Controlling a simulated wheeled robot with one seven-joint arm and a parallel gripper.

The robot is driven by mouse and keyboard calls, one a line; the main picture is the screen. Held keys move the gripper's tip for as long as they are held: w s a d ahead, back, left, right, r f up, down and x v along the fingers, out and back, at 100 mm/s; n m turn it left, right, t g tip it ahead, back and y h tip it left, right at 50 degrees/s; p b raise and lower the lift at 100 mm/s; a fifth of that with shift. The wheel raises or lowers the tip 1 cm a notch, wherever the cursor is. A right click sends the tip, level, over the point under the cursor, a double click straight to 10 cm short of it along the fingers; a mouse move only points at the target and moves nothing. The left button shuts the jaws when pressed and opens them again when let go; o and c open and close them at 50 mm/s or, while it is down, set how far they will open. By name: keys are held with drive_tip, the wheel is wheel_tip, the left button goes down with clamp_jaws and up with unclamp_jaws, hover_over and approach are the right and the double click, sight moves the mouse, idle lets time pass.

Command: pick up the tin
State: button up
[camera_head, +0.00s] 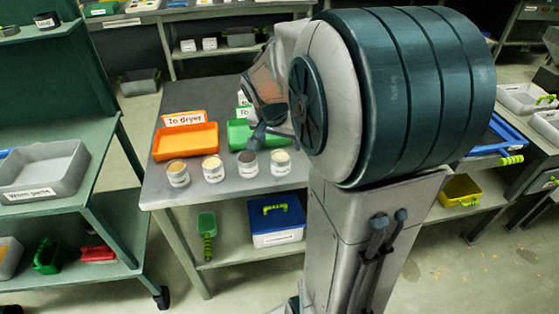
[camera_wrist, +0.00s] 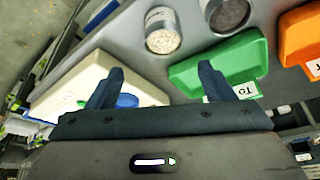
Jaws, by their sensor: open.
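Several small open tins stand in a row along the front of the grey table. From left to right they are a tin of tan contents (camera_head: 177,173), a tin of pale contents (camera_head: 213,169), a tin of dark grey contents (camera_head: 247,164) and a tin of cream contents (camera_head: 280,163). In the wrist view a tin with pale grains (camera_wrist: 162,32) and a tin with dark contents (camera_wrist: 229,15) show beyond my fingers. My gripper (camera_head: 268,138) is open and empty above the table, near the two right-hand tins. Its spread fingers (camera_wrist: 160,77) show in the wrist view.
An orange tray (camera_head: 185,143) labelled "To dryer" and a green tray (camera_head: 239,135) sit behind the tins. A cream container (camera_wrist: 98,82) with something blue lies below my left finger. A blue-lidded box (camera_head: 276,220) and a green scoop (camera_head: 207,230) are on the lower shelf.

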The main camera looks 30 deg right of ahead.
sight(280, 156)
drive_tip(key=x, duration=0.4)
drive_tip(key=shift+f, duration=0.2)
drive_tip(key=x, duration=0.5)
drive_tip(key=shift+a+f+b, duration=0.2)
drive_tip(key=shift+a+b, duration=0.1)
drive_tip(key=shift+a, duration=0.1)
drive_tip(key=c, duration=1.1)
